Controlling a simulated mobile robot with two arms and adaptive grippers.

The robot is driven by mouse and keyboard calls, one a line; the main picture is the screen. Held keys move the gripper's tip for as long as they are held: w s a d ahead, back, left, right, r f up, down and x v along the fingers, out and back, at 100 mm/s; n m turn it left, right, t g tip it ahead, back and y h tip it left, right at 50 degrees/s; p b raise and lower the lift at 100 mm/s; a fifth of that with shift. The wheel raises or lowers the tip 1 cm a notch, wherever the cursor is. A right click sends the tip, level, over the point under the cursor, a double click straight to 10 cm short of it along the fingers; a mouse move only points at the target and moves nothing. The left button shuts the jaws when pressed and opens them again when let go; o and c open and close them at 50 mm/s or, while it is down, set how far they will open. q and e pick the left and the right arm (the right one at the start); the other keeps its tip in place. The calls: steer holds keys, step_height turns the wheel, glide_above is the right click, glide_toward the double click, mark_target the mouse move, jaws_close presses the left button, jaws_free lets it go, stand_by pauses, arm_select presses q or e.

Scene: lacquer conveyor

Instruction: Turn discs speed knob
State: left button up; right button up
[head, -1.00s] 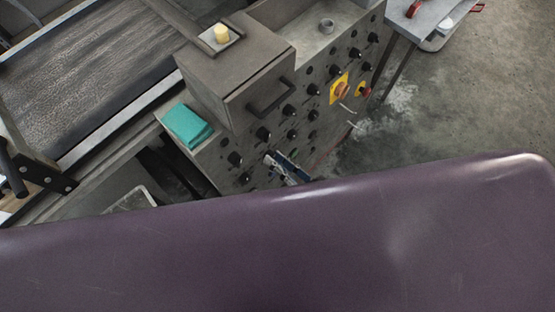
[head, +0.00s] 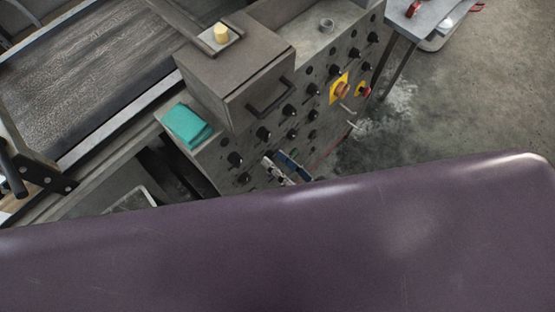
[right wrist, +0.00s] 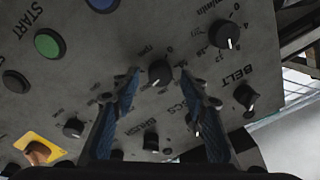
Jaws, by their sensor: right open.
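The discs speed knob (right wrist: 160,72) is a black round knob with a white pointer mark, on the grey control panel (right wrist: 185,25). In the right wrist view it sits between the fingertips of my right gripper (right wrist: 165,82). The gripper is open, with one blue-padded finger on each side of the knob. I cannot tell whether either finger touches it. The partly covered "DISCS" label lies just below the knob. In the head view my right gripper (head: 287,166) shows small at the panel's lower part, where it hides the knob. My left gripper is not in view.
Nearby are the belt speed knob (right wrist: 225,36), the belt knob (right wrist: 245,97), the brush knob (right wrist: 150,140) and a green start button (right wrist: 50,43). A yellow-backed switch (head: 341,89) sits higher on the panel. A teal cloth (head: 187,125) lies on the machine's ledge.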

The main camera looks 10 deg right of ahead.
steer(key=v, duration=1.2)
steer(key=shift+w+f, duration=0.1)
steer(key=shift+w, duration=0.05)
steer(key=s+d+f+n+g+h, duration=0.1)
steer(key=s+d+f+g+h, duration=0.25)
steer(key=f, duration=0.95)
steer(key=d+f+n+g+h, duration=0.1)
steer(key=d+f+g+h, duration=0.25)
steer(key=d+f, duration=0.6)
steer(key=s+a+f+g+h, duration=0.2)
steer(key=s+f+g, duration=0.3)
steer(key=s+f, duration=0.8)
steer(key=s+h, duration=0.1)
steer(key=s, duration=0.3)
steer(key=shift+a+g, duration=0.15)
steer(key=shift+g, duration=0.25)
